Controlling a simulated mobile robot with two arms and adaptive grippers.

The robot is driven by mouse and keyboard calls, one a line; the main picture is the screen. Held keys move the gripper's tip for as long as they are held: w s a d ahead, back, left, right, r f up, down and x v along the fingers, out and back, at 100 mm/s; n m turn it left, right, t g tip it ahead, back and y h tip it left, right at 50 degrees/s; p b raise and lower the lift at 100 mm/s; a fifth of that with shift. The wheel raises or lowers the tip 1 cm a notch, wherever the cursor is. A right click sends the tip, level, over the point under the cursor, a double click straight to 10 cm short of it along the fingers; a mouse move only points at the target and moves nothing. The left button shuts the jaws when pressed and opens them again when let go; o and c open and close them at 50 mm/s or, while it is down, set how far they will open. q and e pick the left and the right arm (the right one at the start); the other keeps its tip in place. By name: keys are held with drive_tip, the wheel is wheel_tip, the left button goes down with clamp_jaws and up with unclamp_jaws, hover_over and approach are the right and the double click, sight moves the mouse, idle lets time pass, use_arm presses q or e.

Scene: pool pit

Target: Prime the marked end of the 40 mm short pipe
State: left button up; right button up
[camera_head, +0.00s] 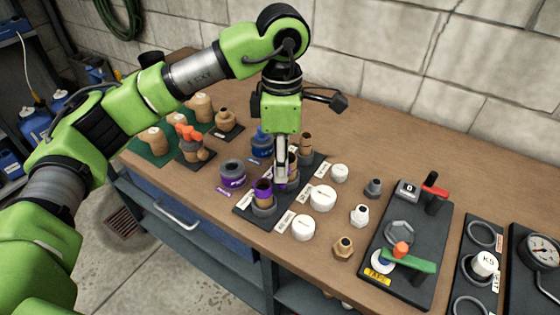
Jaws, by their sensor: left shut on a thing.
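My left gripper (282,174) points straight down over the black pipe rack (245,211). It is shut on a slim, purple-tipped thing, perhaps the primer dauber, mostly hidden by the fingers. Just left of the fingertips a short pipe (263,188) stands upright in a grey holder in the rack's front, its upper end purple. I cannot tell whether the held thing touches it. A grey can with a purple label (232,174), likely the primer, stands left of the rack. My right gripper is out of view.
A blue can (262,138) stands behind the gripper. White round caps (322,198) and grey and tan fittings (343,247) lie right of the rack. A black fixture with red and green handles (410,255) and a gauge (542,250) fill the right. Tan fittings (157,141) stand at left.

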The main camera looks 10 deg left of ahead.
use_arm(q)
drive_tip(key=shift+r+p, duration=1.6)
drive_tip(key=shift+r, duration=1.65)
